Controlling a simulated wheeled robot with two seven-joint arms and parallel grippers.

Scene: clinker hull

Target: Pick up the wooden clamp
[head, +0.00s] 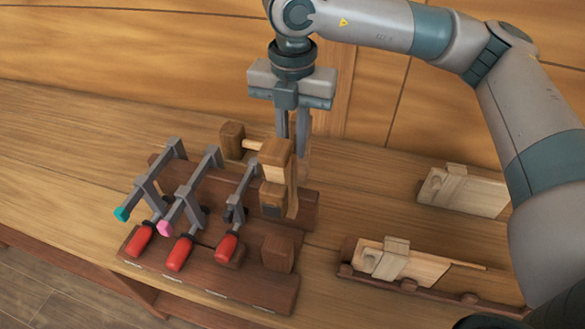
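The wooden clamp (275,160) stands at the right end of a dark wooden rack (150,269), in the head view. It has brown block jaws and a pale wooden rod running left to another block (232,140). My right gripper (297,140) points down just behind and right of the clamp's upper block. Its two fingers are apart, with a narrow gap between them. The lower part of one finger is hidden behind the clamp, so contact cannot be told. My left gripper is not in view.
Several metal clamps with red handles (180,253) stand left of the wooden clamp, one with a teal tip (122,214) and one with a pink tip (164,228). Wooden planes (397,262) (462,191) lie on the right. The bench (60,140) is clear at left. A planked wall rises behind.

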